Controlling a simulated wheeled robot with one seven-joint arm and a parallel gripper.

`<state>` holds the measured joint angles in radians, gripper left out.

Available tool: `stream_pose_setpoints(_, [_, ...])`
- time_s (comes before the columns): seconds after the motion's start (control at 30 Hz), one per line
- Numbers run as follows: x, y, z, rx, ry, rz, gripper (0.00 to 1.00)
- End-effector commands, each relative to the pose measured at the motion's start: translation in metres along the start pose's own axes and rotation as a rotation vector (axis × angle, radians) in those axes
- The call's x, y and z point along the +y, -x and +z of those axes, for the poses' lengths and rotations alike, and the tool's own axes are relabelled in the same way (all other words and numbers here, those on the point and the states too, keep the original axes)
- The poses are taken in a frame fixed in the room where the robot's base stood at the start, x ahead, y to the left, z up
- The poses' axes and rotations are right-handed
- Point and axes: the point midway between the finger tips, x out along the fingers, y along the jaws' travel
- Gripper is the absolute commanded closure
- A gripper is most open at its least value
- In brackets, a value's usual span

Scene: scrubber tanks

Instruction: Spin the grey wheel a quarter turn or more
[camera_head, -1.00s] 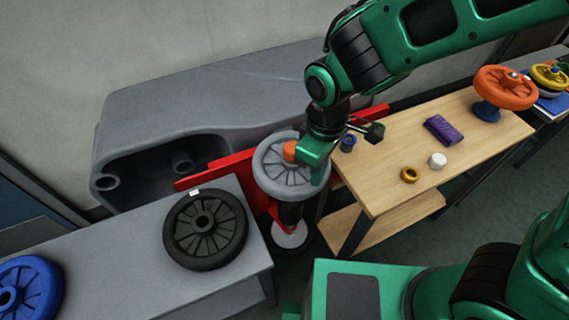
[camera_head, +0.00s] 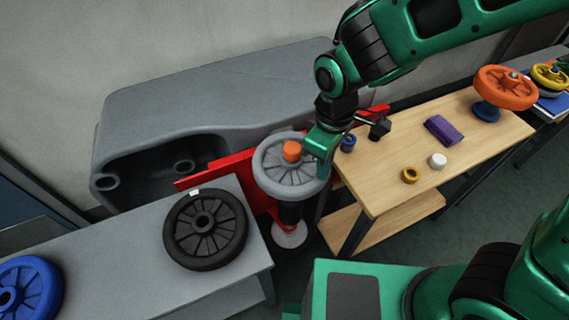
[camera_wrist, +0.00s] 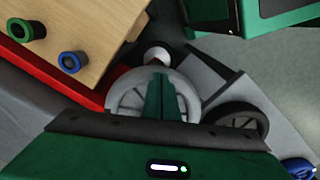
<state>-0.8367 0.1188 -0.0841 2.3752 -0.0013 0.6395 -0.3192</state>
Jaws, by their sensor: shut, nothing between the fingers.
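The grey wheel (camera_head: 277,172) is mounted on a dark upright post, with an orange hub cap (camera_head: 292,151) on top. Its spokes face up. My gripper (camera_head: 322,176) is shut and points down at the wheel's right rim. Whether the fingertips touch the rim I cannot tell. In the wrist view the closed fingers (camera_wrist: 166,100) lie in front of the grey wheel (camera_wrist: 128,92) and hide its middle, including the hub cap.
A black wheel (camera_head: 205,228) lies on the grey table (camera_head: 135,250) at left, with a blue wheel (camera_head: 25,288). A red bar (camera_head: 228,168) runs behind the grey wheel. The wooden table (camera_head: 390,205) at right holds a purple block (camera_head: 441,130), rings and an orange wheel (camera_head: 506,86).

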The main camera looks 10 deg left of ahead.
Motion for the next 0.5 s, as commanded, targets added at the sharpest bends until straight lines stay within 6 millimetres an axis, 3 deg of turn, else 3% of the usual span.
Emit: stream_pose_setpoints(0.5, [0.000,0.045,-0.001,0.004,-0.001,0.001,1.00])
